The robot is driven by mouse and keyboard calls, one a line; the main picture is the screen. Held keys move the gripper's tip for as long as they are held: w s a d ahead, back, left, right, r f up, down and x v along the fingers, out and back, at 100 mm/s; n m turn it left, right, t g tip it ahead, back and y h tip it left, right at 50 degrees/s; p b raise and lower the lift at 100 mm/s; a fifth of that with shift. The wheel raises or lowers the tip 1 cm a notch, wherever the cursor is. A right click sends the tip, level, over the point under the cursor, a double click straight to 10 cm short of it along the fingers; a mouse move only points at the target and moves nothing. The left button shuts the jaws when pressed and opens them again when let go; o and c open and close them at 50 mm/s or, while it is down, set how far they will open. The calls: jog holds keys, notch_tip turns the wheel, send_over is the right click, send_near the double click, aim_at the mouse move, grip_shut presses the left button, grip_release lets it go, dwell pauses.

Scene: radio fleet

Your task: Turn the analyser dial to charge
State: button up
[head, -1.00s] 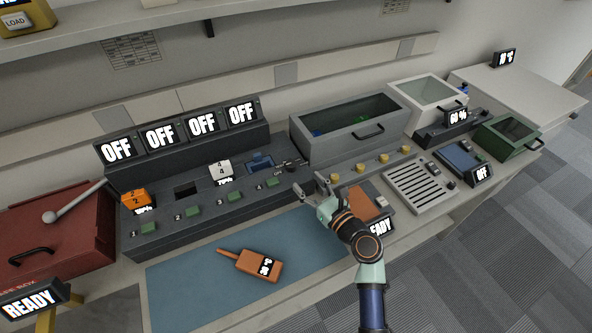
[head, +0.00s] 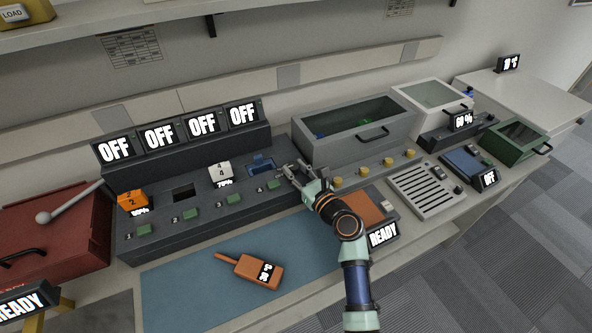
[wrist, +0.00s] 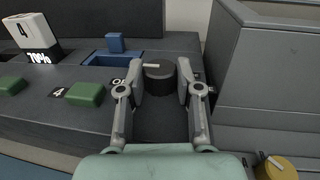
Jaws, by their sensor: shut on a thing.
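The analyser dial (wrist: 159,80) is a dark round knob with a pale pointer line on top, at the right end of the analyser (head: 190,213), a dark console with OFF screens. In the wrist view the pointer lies roughly sideways, toward the left. My gripper (wrist: 160,88) has one finger on each side of the dial and is shut on it; in the head view my gripper (head: 288,174) covers most of the dial. A label left of the dial is partly hidden by a finger, and the dial's other labels cannot be read.
An orange battery (head: 132,200) and a white battery (head: 220,171) sit in the console, with green buttons in front. An orange radio (head: 255,270) lies on the blue mat (head: 190,285). A grey bin (head: 350,130) stands close right of the dial.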

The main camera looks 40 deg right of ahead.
grip_shut()
jog(key=shift+a+r+h+p, duration=0.1)
jog(key=shift+r+h+p, duration=0.3)
jog(key=shift+p, duration=0.6)
jog(key=m+h+p, duration=0.1)
jog(key=p, duration=0.1)
jog(key=m+h+p, duration=0.1)
jog(key=p, duration=0.1)
jog(key=shift+w+a+r+g+h, duration=0.1)
jog(key=shift+a+g+h, duration=0.1)
jog(key=shift+g+h, duration=0.15)
jog(key=shift+f+m+g+h+p, duration=0.25)
jog(key=shift+m+g+h+p, duration=0.4)
jog(key=shift+m+h+p, duration=0.4)
jog(key=shift+f+m+g+h, duration=0.3)
jog(key=shift+m+g+h, duration=0.1)
jog(key=shift+h, duration=0.3)
